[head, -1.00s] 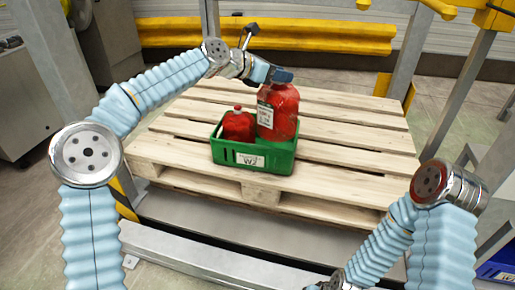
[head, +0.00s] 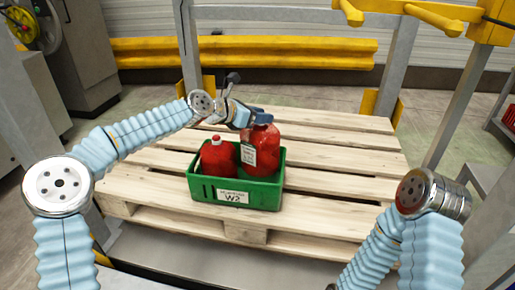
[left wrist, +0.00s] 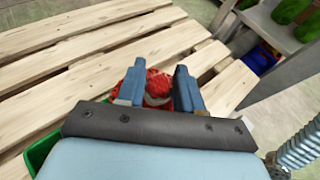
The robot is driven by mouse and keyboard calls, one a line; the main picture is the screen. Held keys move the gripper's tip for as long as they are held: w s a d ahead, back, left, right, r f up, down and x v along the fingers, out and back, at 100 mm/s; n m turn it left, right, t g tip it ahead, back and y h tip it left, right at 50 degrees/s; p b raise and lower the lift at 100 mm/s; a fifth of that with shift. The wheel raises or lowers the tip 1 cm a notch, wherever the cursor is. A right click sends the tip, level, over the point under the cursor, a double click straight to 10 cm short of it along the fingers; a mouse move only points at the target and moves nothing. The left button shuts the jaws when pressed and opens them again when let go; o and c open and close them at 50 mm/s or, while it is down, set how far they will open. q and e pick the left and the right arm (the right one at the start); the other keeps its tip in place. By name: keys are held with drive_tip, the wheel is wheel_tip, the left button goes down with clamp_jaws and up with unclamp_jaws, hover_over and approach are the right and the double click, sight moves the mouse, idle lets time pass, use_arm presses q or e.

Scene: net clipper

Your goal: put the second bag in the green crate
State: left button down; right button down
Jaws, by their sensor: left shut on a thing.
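The green crate (head: 232,193) with a white W2 label stands on the wooden pallet. One red bag (head: 217,158) with a clipped top sits in its left part. The second red bag (head: 262,151), with a white tag, stands upright in the right part, its lower end hidden by the crate wall. My left gripper (head: 262,118) is shut on its top. In the left wrist view the red bag top (left wrist: 158,84) shows between the two fingers, and a bit of the green crate (left wrist: 38,150) at the left. My right gripper is out of the picture, below its arm.
The pallet (head: 340,165) has bare slats right of and behind the crate. A yellow guard rail (head: 300,50) runs behind. Metal posts stand at the back and right. The left wrist view shows a shelf with green bags (left wrist: 290,12) and a blue bin (left wrist: 262,58).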

sight(260, 140)
use_arm(q)
wheel_tip(260, 140, down, 8)
drive_tip(key=shift+f+b, duration=0.2)
drive_tip(key=shift+b, duration=0.2)
drive_tip(key=c, duration=0.7)
unclamp_jaws()
drive_tip(key=shift+f, duration=0.15)
drive_tip(key=shift+c, duration=0.2)
drive_tip(key=v, duration=1.2)
drive_tip(key=shift+s, duration=0.1)
